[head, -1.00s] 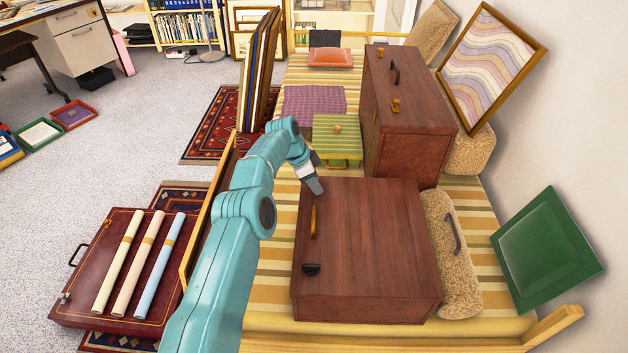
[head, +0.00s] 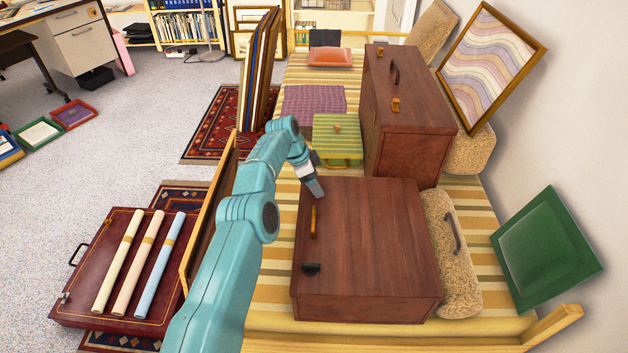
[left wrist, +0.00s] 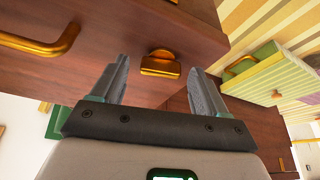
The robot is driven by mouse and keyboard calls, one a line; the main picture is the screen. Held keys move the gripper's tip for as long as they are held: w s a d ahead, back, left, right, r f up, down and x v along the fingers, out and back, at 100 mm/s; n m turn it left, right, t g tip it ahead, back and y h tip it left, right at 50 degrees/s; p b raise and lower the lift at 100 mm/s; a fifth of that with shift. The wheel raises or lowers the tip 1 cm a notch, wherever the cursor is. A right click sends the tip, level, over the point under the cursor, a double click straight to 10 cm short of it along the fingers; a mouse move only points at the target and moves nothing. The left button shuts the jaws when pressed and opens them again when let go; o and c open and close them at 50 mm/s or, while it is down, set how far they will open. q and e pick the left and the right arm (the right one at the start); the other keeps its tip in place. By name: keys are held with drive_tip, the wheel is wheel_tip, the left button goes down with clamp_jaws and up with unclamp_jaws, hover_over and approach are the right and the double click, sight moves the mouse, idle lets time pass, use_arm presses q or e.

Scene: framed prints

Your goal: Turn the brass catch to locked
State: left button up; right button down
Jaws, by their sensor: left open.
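The brass catch (left wrist: 160,66) shows in the left wrist view on the face of the near reddish-brown wooden case, its short bar lying crosswise in the picture. In the head view the case (head: 365,240) lies on the striped bench, and my left gripper (head: 318,190) is at its far left corner, covering the catch. In the left wrist view my left gripper (left wrist: 155,85) is open, with the catch seen between its fingertips. I cannot tell whether the fingers touch it. My right gripper is not in view.
A brass handle (head: 313,221) and a black fitting (head: 311,268) sit on the same face of the case. A green striped box (head: 337,135) and a taller brown case (head: 410,110) stand beyond. A tan fleecy case (head: 450,255) lies close on the right.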

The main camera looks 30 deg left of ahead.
use_arm(q)
drive_tip(key=p+v, duration=0.3)
drive_tip(key=v, duration=1.3)
drive_tip(key=shift+a, duration=0.15)
drive_tip(key=shift+r, duration=0.15)
